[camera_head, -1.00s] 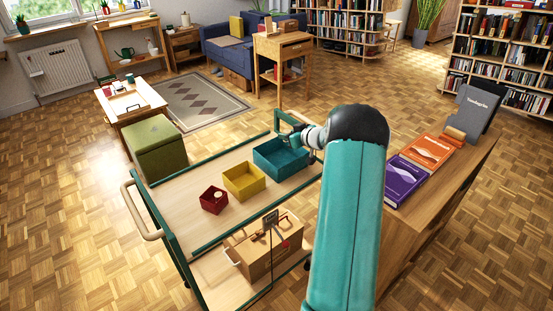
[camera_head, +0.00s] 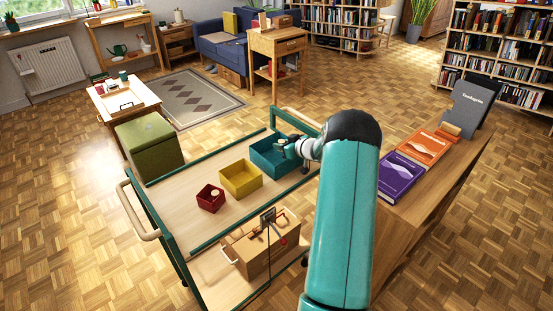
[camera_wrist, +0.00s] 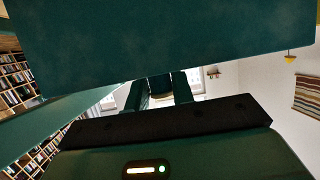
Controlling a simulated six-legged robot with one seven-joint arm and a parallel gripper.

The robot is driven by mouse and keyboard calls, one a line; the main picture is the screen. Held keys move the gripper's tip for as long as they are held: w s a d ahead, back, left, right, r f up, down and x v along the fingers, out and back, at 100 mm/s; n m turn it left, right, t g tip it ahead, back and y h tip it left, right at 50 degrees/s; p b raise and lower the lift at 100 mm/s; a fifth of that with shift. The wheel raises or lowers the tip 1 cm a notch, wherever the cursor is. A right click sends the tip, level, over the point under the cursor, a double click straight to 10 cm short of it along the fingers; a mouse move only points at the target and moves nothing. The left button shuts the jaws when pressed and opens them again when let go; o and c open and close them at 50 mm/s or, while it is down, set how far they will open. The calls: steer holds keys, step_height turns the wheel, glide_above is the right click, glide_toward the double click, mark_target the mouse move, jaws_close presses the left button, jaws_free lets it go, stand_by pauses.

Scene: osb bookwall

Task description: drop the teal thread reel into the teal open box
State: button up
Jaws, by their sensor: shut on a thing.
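The teal open box (camera_head: 263,167) stands on the cart's top at its far right end, beside a yellow box. My gripper (camera_head: 290,147) is at the right side of this box, low over its opening. In the wrist view my gripper (camera_wrist: 161,88) is shut on the teal thread reel (camera_wrist: 161,84), a dark shape between the two fingers. The reel is too small and dark to make out clearly in the head view. A large dark teal surface, apparently the box wall, fills the top of the wrist view. How deep the reel sits is hidden.
The yellow box (camera_head: 241,188) and a small red box (camera_head: 210,205) holding a light round thing stand in line on the cart (camera_head: 180,212). A wooden case (camera_head: 265,248) is on the lower shelf. A wooden cabinet with books (camera_head: 402,177) stands at right.

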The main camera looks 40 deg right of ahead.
steer(key=o, duration=1)
steer(key=shift+o, duration=0.2)
steer(key=a+v, duration=0.1)
steer(key=v, duration=1.2)
steer(key=shift+s+d, duration=0.4)
steer(key=shift+d, duration=0.1)
steer(key=shift+r, duration=0.2)
